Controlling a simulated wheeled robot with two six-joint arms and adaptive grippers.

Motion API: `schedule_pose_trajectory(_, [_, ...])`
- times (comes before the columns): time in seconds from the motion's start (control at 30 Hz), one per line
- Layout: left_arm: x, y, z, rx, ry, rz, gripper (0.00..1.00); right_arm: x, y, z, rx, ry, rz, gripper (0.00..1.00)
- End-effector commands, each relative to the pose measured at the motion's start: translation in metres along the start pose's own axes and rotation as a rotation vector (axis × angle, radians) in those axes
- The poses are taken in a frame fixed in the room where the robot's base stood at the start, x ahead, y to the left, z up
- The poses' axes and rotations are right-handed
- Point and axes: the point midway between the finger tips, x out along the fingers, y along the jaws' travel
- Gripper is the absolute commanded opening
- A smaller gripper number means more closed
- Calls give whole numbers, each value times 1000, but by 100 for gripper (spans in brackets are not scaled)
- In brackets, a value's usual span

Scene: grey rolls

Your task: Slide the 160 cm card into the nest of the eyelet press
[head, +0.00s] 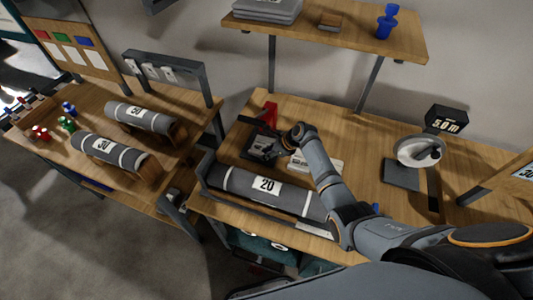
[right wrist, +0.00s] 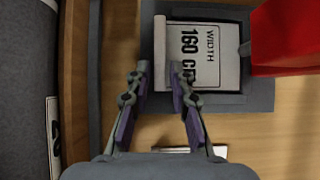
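The white 160 cm card (right wrist: 193,57) lies face up over the dark grey nest (right wrist: 262,98) of the eyelet press in the right wrist view. The red press lever (right wrist: 285,38) is at its right and also shows in the head view (head: 270,115). My right gripper (right wrist: 160,75) is at the card's left side, its two fingertips apart with a pale upright strip between them. The right fingertip overlaps the card's printed face. In the head view my right gripper (head: 297,133) is over the press and hides part of it. My left gripper is not in view.
A grey roll marked 20 (head: 262,188) lies in a tray at the bench's front. White printed cards (head: 305,163) lie right of the press. A wheel device (head: 418,152) and a 5.0 m display (head: 447,120) stand farther right. More rolls (head: 110,152) lie on the left table.

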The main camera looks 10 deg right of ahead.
Motion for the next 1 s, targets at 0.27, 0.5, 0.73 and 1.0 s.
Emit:
schedule_pose_trajectory(0.27, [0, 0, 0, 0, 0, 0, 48, 0, 0, 0, 0, 0, 0, 39])
schedule_pose_trajectory(0.5, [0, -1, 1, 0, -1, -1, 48, -12, -1, 0, -2, -1, -2, 39])
schedule_pose_trajectory(0.73, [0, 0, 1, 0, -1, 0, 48, -65, 0, -1, -4, 2, -3, 39])
schedule_pose_trajectory(1.0, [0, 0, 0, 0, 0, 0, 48, -113, -1, -1, -1, 1, -2, 39])
